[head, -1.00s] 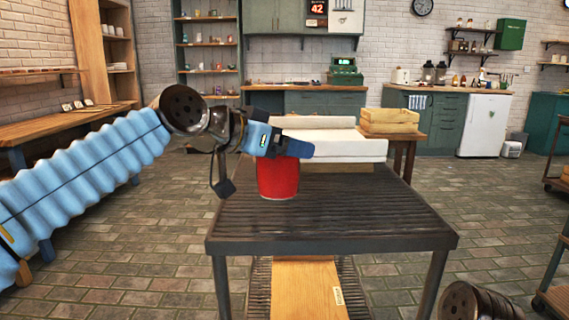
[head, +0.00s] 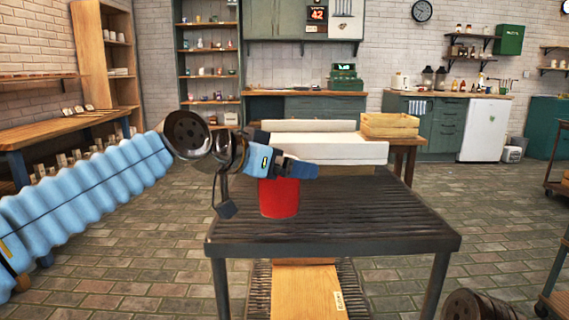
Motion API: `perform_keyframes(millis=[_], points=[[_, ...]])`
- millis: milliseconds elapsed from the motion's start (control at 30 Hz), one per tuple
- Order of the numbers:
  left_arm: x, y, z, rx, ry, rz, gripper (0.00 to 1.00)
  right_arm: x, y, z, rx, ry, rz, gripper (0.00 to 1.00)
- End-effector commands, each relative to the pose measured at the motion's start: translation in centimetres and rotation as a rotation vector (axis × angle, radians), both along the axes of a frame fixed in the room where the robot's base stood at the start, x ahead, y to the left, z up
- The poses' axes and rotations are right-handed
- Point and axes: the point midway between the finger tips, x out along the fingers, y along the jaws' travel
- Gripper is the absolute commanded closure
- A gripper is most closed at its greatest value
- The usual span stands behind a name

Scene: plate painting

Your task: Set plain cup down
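A plain red cup (head: 279,199) is upright over the left middle of the dark slatted table (head: 340,228). My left gripper (head: 300,168) reaches across the cup's top from the left and hides its rim. The cup moves together with this gripper, so it is held, though the fingers' grip on it is hidden. I cannot tell whether the cup's base touches the slats. My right gripper is not in view; only a part of my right arm shows at the bottom right.
White slabs (head: 335,149) lie at the table's far side, behind the cup. A wooden crate (head: 390,125) stands on a wooden table farther back. The dark table's right and front parts are clear. A wooden board (head: 300,290) lies on the lower shelf.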

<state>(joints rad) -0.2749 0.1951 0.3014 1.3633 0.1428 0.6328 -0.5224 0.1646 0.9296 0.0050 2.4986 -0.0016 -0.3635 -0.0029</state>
Motion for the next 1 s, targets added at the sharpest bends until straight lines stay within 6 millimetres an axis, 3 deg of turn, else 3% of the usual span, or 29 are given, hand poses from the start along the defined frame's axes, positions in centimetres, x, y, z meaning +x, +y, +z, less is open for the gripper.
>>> perform_keyframes(millis=[500,700,1000], points=[[-6.4,7.3,3.6,-0.001,-0.003,0.002,0.0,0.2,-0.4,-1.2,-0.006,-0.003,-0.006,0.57],[-7.5,8.4,4.1,0.001,-0.001,0.001,0.0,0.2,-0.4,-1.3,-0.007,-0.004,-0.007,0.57],[-7.5,8.4,4.2,0.001,-0.001,0.0,0.0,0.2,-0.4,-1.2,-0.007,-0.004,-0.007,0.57]])
